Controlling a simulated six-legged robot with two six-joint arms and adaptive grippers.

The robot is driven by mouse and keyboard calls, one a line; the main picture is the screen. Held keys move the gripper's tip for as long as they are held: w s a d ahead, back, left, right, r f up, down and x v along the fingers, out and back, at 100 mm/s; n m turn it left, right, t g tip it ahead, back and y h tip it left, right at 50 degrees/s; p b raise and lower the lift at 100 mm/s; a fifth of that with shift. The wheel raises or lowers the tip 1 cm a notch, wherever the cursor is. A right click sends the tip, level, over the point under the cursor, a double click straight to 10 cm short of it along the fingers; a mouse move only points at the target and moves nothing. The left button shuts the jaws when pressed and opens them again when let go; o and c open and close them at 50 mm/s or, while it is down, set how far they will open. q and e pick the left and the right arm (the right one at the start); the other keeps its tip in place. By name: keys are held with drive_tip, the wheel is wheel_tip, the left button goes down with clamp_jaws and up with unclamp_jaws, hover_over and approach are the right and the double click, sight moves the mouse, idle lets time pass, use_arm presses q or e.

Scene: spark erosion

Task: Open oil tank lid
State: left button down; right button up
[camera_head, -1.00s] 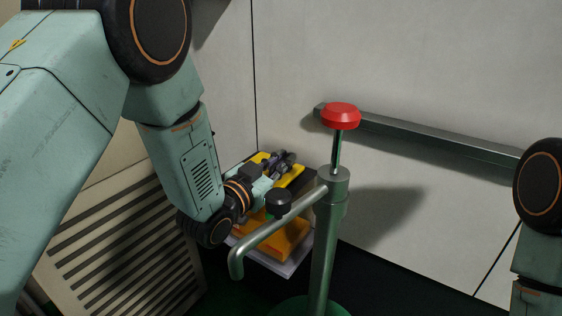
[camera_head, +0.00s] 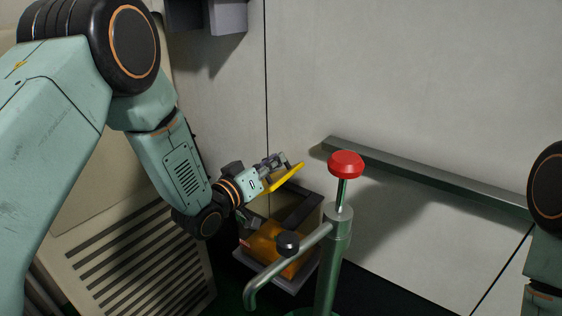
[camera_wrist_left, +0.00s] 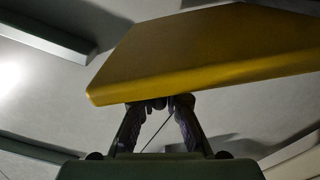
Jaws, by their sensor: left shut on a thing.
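The yellow oil tank lid (camera_head: 286,178) is raised and tilted above the tank (camera_head: 315,222), a box with orange inside, standing low by the wall. My left gripper (camera_head: 273,164) is shut on the lid at its edge. In the left wrist view the lid (camera_wrist_left: 205,55) fills the upper part, and the fingertips (camera_wrist_left: 160,104) meet at its lower edge. Whether the lid still joins the tank by a hinge cannot be seen. Part of my right arm shows at the right edge, but its gripper is out of view.
A green hand pump with a red knob (camera_head: 346,164) stands just in front and to the right of the tank; its spout (camera_head: 270,278) crosses in front of the tank. A slatted panel (camera_head: 140,262) is at left. A metal rail (camera_head: 425,178) runs along the wall.

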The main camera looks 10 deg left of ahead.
use_arm(q)
drive_tip(key=a+n, duration=0.1)
drive_tip(key=w+a+r+n+p, duration=0.1)
drive_tip(key=a+n, duration=0.1)
drive_tip(key=shift+w+a+r+n+p, duration=0.25)
drive_tip(key=shift+r+n+p, duration=0.1)
drive_tip(key=shift+n+p, duration=0.05)
drive_tip(key=w+a+f+n, duration=0.1)
drive_tip(key=w+a+n, duration=0.2)
drive_tip(key=a+n, duration=0.3)
drive_tip(key=shift+a+f+n, duration=0.25)
drive_tip(key=shift+a+n, duration=0.15)
drive_tip(key=shift+a, duration=0.15)
drive_tip(key=shift+a+f, duration=0.1)
drive_tip(key=c, duration=1.4)
unclamp_jaws()
drive_tip(key=shift+f, duration=0.1)
